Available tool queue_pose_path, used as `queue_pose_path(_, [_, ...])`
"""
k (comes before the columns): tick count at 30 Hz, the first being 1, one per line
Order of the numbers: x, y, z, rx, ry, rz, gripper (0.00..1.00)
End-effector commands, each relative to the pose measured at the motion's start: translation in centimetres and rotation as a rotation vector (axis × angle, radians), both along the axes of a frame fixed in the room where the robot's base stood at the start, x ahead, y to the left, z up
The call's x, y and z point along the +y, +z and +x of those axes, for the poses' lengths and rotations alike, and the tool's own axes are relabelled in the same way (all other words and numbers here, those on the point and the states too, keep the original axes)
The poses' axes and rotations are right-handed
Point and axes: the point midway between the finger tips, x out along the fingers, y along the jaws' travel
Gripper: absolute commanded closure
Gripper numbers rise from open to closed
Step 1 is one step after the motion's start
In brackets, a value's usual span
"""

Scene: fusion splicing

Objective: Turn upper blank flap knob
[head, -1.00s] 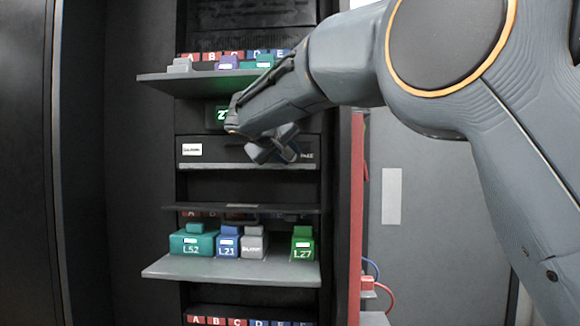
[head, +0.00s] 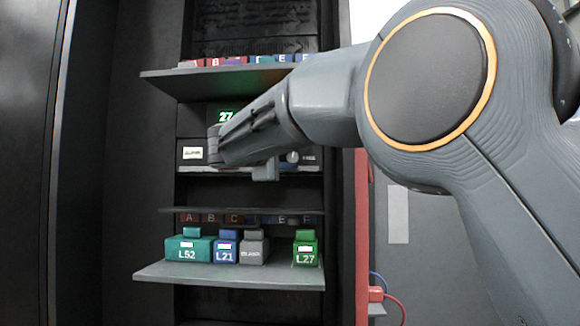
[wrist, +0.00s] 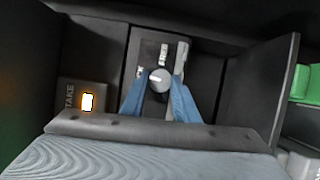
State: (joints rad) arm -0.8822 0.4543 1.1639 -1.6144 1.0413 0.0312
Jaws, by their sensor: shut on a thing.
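The upper blank flap (head: 190,163) is a dark panel with a white label at its left end, between the upper shelf and the lower blocks. Its knob (wrist: 160,80) is a round grey knob with a pale pointer mark in the wrist view. The mark lies roughly crosswise, pointing left. My gripper (wrist: 160,86) has its two blue fingers on either side of the knob and is shut on it. In the head view my wrist and arm cover the middle of the flap, and the fingertips cannot be made out.
A green "27" display (head: 226,116) sits above the flap. The upper shelf (head: 160,82) juts out overhead. The lower shelf (head: 160,271) holds blocks L52, L21, a grey one and L27. A lit TAKE button (wrist: 87,102) is left of the knob in the wrist view.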

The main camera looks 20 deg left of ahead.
Motion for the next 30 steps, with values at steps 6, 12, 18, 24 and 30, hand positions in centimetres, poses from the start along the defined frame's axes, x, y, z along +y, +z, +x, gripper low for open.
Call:
queue_pose_path(6, [0.10, -0.20, -0.01, -0.027, 0.003, -0.108, 0.95])
queue_pose_path(12, [0.11, -0.20, -0.02, -0.039, 0.003, -0.158, 0.95])
queue_pose_path(18, [0.11, -0.15, -0.03, -0.042, 0.003, -0.174, 0.95])
queue_pose_path(24, [0.10, -0.14, -0.03, -0.042, 0.003, -0.174, 0.95])
queue_pose_path(30, [0.10, -0.15, -0.02, -0.041, 0.003, -0.173, 0.57])
